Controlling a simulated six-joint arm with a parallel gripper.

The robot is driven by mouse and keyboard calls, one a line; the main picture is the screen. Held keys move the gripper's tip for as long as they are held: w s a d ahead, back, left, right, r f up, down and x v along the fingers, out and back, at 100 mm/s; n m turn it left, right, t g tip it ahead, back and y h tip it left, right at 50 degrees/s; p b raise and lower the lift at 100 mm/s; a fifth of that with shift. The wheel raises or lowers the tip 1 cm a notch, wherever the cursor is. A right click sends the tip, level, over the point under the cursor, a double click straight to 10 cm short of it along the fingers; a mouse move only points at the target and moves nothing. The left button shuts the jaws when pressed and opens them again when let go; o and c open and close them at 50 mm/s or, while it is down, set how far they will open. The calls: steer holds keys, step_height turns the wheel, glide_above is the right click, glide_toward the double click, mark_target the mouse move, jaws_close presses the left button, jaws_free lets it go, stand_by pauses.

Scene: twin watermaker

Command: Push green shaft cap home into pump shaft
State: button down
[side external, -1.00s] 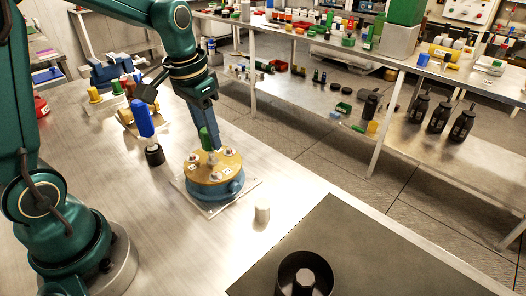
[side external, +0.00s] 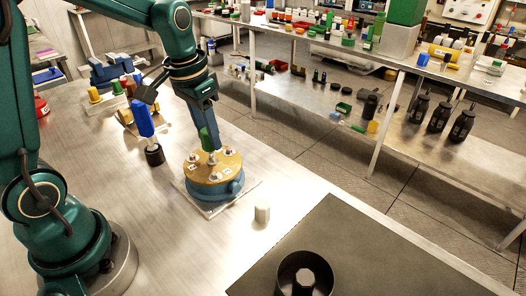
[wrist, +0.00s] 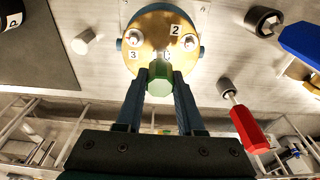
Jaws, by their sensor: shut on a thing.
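The green shaft cap (side external: 206,141) is held between the fingers of my gripper (side external: 209,133), over the middle of the pump. In the wrist view the cap (wrist: 159,84) sits between the blue fingers of my gripper (wrist: 161,75). The pump (side external: 229,188) has a brass disc top on a blue body, standing on a pale plate. Its pale shaft (side external: 212,158) shows just below the cap in the side view. The wrist view hides most of the shaft behind the cap, so I cannot tell whether they touch.
Silvery bolts with numbered labels ring the brass disc (wrist: 146,26). A blue-handled tool (side external: 143,120) stands in a black holder left of the pump. A red-handled tool (wrist: 249,130) shows in the wrist view. A small white cylinder (side external: 262,212) stands in front, near a dark mat (side external: 370,250).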

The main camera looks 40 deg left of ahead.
mark_target(210, 145)
steer(key=shift+f, duration=1.5)
steer(key=shift+c, duration=2.2)
jaws_free()
steer(key=shift+s+r, duration=0.2)
steer(key=shift+r, duration=1.05)
steer(key=shift+s+r, duration=0.2)
steer(key=shift+r, duration=1.05)
steer(key=s+d+r+t, duration=0.3)
steer(key=s+d, duration=0.3)
steer(key=s, duration=0.5)
steer(key=shift+s+t, duration=0.25)
steer(key=shift+t, duration=0.15)
